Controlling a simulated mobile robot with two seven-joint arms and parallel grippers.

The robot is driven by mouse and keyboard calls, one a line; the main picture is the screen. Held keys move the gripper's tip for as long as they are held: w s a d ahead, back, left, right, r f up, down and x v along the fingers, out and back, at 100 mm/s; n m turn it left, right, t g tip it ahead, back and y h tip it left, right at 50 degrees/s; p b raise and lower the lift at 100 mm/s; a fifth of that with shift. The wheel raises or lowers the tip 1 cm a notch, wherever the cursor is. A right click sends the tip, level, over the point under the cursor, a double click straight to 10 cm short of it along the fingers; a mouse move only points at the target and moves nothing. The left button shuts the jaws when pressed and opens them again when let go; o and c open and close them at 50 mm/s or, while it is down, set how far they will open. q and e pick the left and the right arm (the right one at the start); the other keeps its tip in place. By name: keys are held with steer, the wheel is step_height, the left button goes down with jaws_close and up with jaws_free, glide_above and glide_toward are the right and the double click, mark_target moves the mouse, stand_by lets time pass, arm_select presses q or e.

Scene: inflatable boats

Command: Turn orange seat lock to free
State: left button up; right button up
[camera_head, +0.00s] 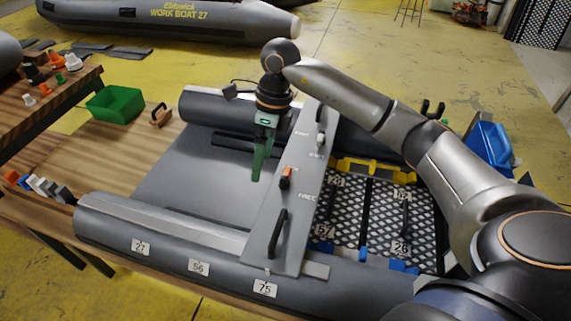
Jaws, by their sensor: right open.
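The orange seat lock (286,176) sits on the grey seat board (258,228) laid across the inflatable boat. White lettering is printed on the board, with a word that looks like FREE toward the near end. The lock's exact turn is too small to tell. My right gripper (257,178) has green fingers pointing down. In the picture it is just left of the orange lock and apart from it, with nothing seen between the fingers. My left gripper is not in view.
A black handle (278,234) stands on the near end of the seat board, and a white lock (320,141) on its far part. Patterned floor panels (372,215) and a yellow part (370,168) lie to the right. A green bin (113,103) stands at the left.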

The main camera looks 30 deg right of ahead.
mark_target(286, 173)
steer(key=w+d+r+h, duration=0.2)
steer(key=d+r+h, duration=0.1)
steer(key=d, duration=0.4)
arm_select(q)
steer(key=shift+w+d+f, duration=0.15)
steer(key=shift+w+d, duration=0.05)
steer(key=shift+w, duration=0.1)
arm_select(e)
steer(key=shift+m, duration=0.3)
steer(key=f, duration=1.2)
steer(key=shift+s+f, duration=0.2)
steer(key=shift+f, duration=0.15)
steer(key=shift+a, duration=0.1)
steer(key=c, duration=1.4)
